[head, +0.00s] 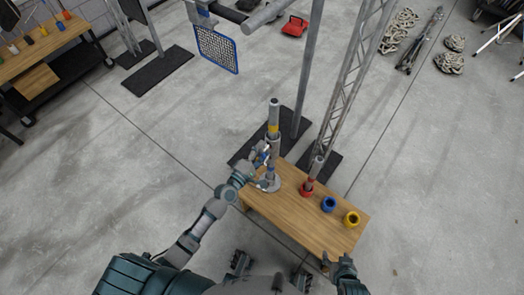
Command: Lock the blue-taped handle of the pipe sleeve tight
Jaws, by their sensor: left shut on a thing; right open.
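A grey upright pipe (274,112) with a yellow band stands at the left end of a wooden table (300,214). Its sleeve (272,150) sits lower on the pipe, above a round base (268,184). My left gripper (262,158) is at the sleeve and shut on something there. A small blue patch shows at the gripper, likely the taped handle, but the fingers hide most of it. I cannot tell the handle's angle. My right gripper (340,268) is open and empty near the table's front right corner, away from the pipe.
A shorter pipe with a red collar (307,187), a blue ring (328,204) and a yellow ring (351,218) stand on the table. A metal post (307,80) and a lattice truss (350,75) rise behind.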

